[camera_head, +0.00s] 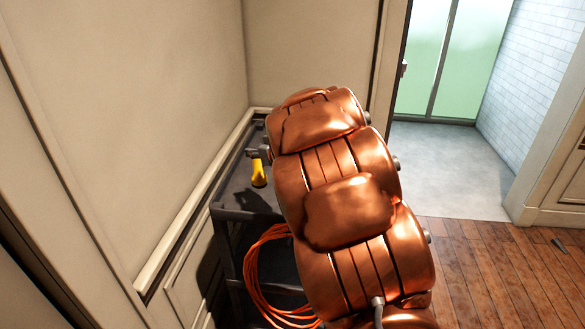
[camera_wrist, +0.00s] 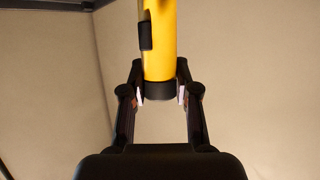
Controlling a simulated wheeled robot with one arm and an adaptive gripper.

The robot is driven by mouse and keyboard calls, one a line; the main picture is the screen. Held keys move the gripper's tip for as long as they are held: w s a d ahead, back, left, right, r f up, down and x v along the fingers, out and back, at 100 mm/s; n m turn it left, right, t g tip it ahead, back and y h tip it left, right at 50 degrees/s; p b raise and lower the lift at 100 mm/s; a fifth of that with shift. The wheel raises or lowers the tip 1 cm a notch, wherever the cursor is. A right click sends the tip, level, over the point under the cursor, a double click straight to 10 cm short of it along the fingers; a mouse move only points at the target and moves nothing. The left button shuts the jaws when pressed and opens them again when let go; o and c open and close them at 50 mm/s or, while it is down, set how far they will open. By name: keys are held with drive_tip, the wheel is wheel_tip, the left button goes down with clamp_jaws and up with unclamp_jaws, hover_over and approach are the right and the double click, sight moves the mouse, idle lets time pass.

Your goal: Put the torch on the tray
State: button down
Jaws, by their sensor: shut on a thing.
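The torch (camera_wrist: 160,42) is yellow with a black end band and a dark switch on its side. In the wrist view my gripper (camera_wrist: 161,93) is shut on the torch near its black end, with one finger on each side. In the head view the torch (camera_head: 259,174) hangs tilted from my gripper, above a dark table top (camera_head: 236,186); its shadow falls on that surface. I cannot pick out a separate tray; my arm hides much of the table.
A coil of orange cable (camera_head: 262,283) hangs at the table's front. A pale wall (camera_head: 150,120) stands close on the left. Wooden floor (camera_head: 480,270) lies open to the right, before a doorway to a tiled room (camera_head: 440,160).

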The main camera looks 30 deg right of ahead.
drive_tip(key=s+d+f+n+y, duration=0.1)
drive_tip(key=s+d, duration=0.2)
drive_tip(key=s, duration=0.4)
drive_tip(key=s+d+f+n+y, duration=0.1)
drive_tip(key=s+d, duration=0.3)
drive_tip(key=s, duration=0.4)
drive_tip(key=w+d+f+p, duration=0.1)
drive_tip(key=w+d+f, duration=0.1)
drive_tip(key=w, duration=0.5)
drive_tip(key=w+d+f+p, duration=0.2)
drive_tip(key=w+d, duration=0.1)
drive_tip(key=w, duration=0.5)
drive_tip(key=shift+f, duration=0.35)
drive_tip(key=c, duration=0.9)
unclamp_jaws()
drive_tip(key=shift+f, duration=0.15)
drive_tip(key=shift+o, duration=0.2)
